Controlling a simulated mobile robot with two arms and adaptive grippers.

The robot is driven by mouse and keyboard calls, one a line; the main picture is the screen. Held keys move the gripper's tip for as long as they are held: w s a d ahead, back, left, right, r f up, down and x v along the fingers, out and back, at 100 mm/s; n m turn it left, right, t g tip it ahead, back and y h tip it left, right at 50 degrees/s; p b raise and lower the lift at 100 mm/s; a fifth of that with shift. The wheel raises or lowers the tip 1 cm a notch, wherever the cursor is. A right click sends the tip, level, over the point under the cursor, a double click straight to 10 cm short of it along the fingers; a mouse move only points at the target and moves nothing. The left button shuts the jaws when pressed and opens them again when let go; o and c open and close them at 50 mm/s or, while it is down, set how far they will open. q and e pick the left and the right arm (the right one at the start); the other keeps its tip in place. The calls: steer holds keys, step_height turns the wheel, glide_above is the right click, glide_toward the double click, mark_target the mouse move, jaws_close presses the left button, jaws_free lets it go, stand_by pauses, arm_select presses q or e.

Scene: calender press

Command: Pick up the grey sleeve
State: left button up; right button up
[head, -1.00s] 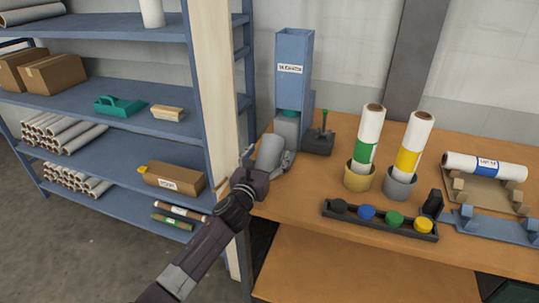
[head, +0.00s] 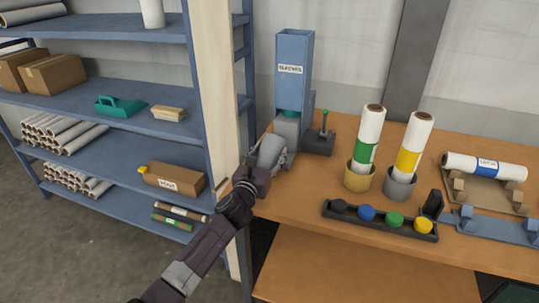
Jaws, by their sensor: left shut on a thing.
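My left gripper (head: 274,154) is at the left end of the wooden workbench (head: 300,200), just in front of the blue upright dispenser (head: 293,65) labelled for sleeves. It is shut on the grey sleeve (head: 268,150), a short pale grey cylinder that leans between the fingers. The fingers and wrist cover part of the sleeve. I cannot tell whether its lower end touches the bench. My right gripper is not in view.
A dark lever box (head: 319,143) stands close right of the gripper. Rolls with green (head: 367,147) and yellow (head: 412,155) bands stand in cups, behind a tray of coloured caps (head: 345,217). A wooden post (head: 216,100) and blue shelves (head: 90,205) are left.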

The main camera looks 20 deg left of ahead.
arm_select(q)
step_height(320, 180, up, 20)
steer(key=p, duration=0.2)
stand_by(0.7)
